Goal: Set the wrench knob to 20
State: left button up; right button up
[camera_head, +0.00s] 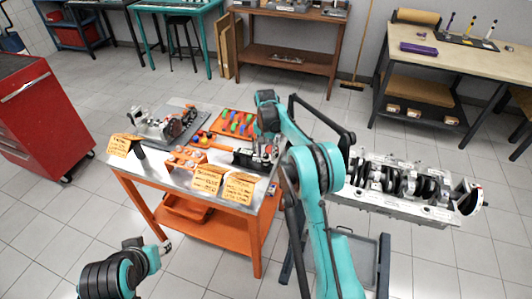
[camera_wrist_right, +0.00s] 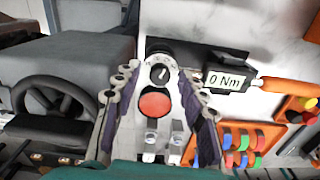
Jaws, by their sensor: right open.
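The torque wrench shows in the right wrist view, with a white display (camera_wrist_right: 228,80) reading "0 Nm" and an orange handle (camera_wrist_right: 285,87). Its knob (camera_wrist_right: 160,73) is a round dial with pale markings at the wrench's left end. A red round button (camera_wrist_right: 155,104) sits just below the knob in the picture. My right gripper (camera_wrist_right: 158,88) is open, its fingers on either side of the knob and button with visible gaps. I cannot tell its height above them. In the head view, my left arm is at the bottom left; its gripper's opening is unclear.
An orange worktable (camera_head: 185,185) carries parts, colored clips and several orange cards. In the wrist view, a dark grey block with a wheel (camera_wrist_right: 55,112) lies left of the gripper; colored clips (camera_wrist_right: 235,145) lie lower right. An engine block (camera_head: 400,187) stands right of my right arm.

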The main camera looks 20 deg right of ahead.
grip_shut()
jog(key=n, duration=0.3)
jog(key=shift+n+p, duration=0.3)
jog(key=shift+p, duration=0.1)
jog(key=shift+n, duration=2)
